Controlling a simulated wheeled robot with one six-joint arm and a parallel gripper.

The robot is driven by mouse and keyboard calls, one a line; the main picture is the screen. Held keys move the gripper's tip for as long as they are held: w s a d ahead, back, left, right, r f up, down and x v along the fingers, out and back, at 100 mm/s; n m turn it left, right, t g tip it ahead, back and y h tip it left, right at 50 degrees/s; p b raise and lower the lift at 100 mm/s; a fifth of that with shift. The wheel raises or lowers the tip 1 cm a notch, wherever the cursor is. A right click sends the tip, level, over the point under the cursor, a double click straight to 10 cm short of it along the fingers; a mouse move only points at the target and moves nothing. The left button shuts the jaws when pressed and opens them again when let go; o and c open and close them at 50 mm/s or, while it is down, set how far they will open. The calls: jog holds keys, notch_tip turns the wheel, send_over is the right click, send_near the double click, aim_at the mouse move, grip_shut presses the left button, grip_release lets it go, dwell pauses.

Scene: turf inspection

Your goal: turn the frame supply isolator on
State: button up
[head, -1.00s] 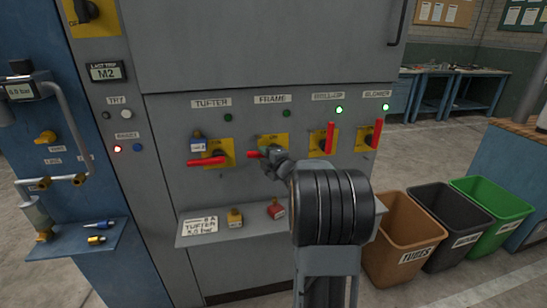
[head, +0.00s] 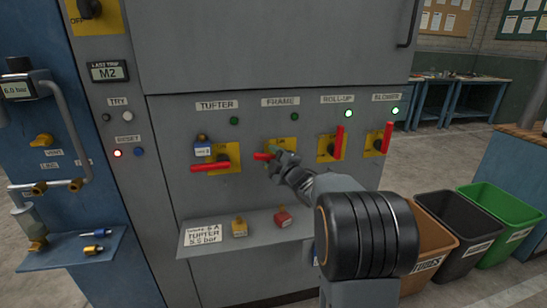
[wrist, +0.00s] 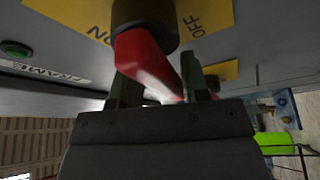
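The frame isolator is a yellow plate (head: 295,144) with a red handle (head: 262,156) under the FRAME label (head: 280,102). Its handle lies level, pointing left, as does the tufter handle (head: 211,167). The lamp (head: 294,115) above it is dark green. My gripper (head: 282,160) is at this handle and hides part of it and the plate. In the wrist view the red handle (wrist: 145,60) runs down from its dark hub between my two fingers (wrist: 160,88). Whether they press on it I cannot tell.
The tufter isolator has a blue padlock (head: 202,147). The roll-up (head: 338,141) and blower (head: 387,139) handles stand upright with lit green lamps. A ledge (head: 262,233) below carries a sign, a yellow padlock (head: 239,227) and a red one (head: 283,217). Bins stand at right.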

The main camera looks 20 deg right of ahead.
jog(key=shift+o, duration=0.5)
jog(key=shift+r, duration=0.1)
jog(key=v, duration=1.4)
jog(key=shift+w, duration=0.1)
